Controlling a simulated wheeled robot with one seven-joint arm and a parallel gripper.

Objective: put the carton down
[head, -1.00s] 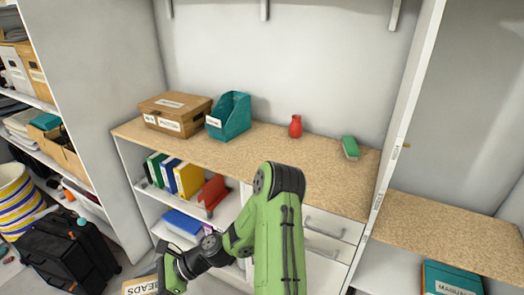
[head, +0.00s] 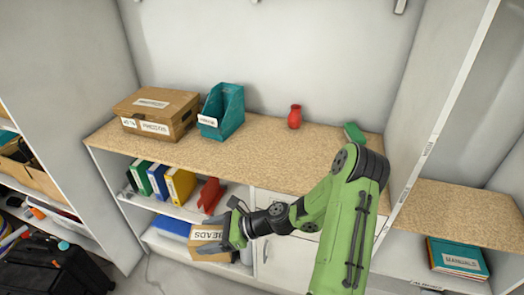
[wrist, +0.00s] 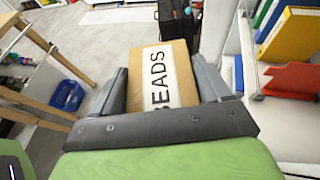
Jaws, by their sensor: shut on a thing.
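The carton's far end and underside are hidden.
The wooden countertop (head: 255,161) holds a brown box (head: 157,113), a teal file holder (head: 221,111), a red vase (head: 295,116) and a green item (head: 354,133). Its middle is clear. A black case (head: 60,272) stands on the floor, left.

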